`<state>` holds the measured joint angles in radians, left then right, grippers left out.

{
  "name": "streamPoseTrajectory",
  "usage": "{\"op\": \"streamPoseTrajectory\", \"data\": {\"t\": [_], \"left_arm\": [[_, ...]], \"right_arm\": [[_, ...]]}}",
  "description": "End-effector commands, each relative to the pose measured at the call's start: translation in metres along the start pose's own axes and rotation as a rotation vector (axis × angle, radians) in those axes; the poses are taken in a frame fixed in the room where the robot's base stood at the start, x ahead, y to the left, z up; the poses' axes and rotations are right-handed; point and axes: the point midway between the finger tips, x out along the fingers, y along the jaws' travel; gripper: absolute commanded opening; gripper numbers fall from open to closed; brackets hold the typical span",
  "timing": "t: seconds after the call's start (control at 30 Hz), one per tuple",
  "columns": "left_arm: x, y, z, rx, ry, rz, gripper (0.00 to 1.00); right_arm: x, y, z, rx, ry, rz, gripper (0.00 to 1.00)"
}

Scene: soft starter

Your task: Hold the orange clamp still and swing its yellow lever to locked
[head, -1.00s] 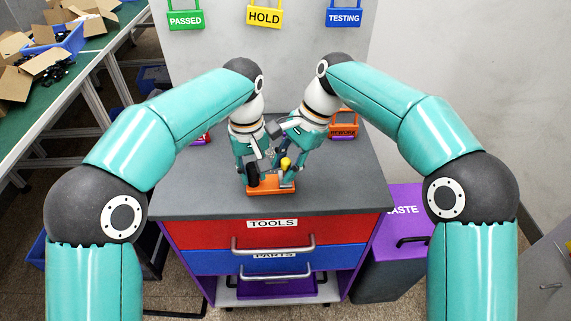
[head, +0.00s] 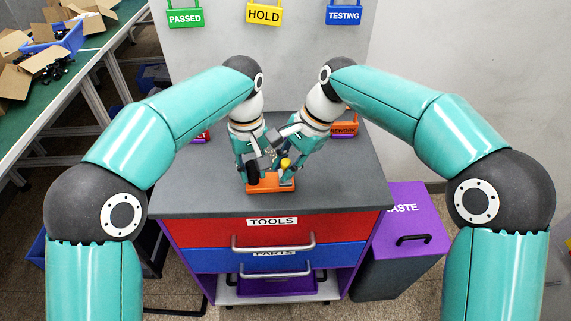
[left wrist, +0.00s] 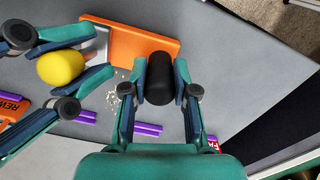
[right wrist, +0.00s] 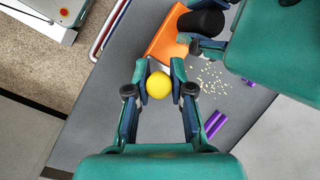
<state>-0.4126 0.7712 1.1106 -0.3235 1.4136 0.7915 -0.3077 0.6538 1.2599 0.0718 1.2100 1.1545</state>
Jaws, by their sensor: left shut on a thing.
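The orange clamp (head: 268,186) sits near the front of the grey cabinet top and also shows in the left wrist view (left wrist: 150,45). My left gripper (left wrist: 160,80) is shut on the black upright grip (left wrist: 159,82) at the clamp's left side. The lever's yellow knob (head: 286,163) stands at the clamp's right side. My right gripper (right wrist: 159,75) is open, with one finger on each side of the yellow knob (right wrist: 159,85). Most of the lever below the knob is hidden by the knob and fingers.
Small pale bits (right wrist: 208,78) and purple strips (right wrist: 216,124) lie on the grey top behind the clamp. An orange rework sign (head: 344,129) stands at the back right. The front edge above the red tools drawer (head: 215,232) is close. The grey top right of the clamp is clear.

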Motion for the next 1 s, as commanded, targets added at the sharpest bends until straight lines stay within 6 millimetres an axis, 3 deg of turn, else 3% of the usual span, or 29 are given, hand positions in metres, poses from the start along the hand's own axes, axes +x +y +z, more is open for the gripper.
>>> {"op": "streamPoseTrajectory", "data": {"t": [0.03, 0.13, 0.57, 0.77, 1.0], "left_arm": [[0.000, 0.000, 0.000, 0.001, -0.001, 0.000, 0.00], [0.000, 0.000, 0.000, 0.001, 0.000, 0.000, 0.00], [0.000, 0.000, 0.000, 0.000, 0.000, 0.001, 0.00], [0.000, 0.000, 0.000, 0.000, 0.001, 0.001, 0.00], [0.000, 0.000, 0.000, 0.000, 0.001, 0.001, 0.00]], "right_arm": [[0.000, 0.000, 0.000, 0.000, 0.001, -0.001, 0.32], [0.000, 0.000, 0.000, 0.000, 0.000, -0.001, 0.46], [-0.008, -0.001, 0.000, 0.001, 0.000, -0.001, 0.46], [-0.038, -0.001, -0.001, 0.001, 0.002, -0.004, 0.46], [-0.088, -0.001, -0.001, 0.001, 0.002, -0.004, 0.46]]}}
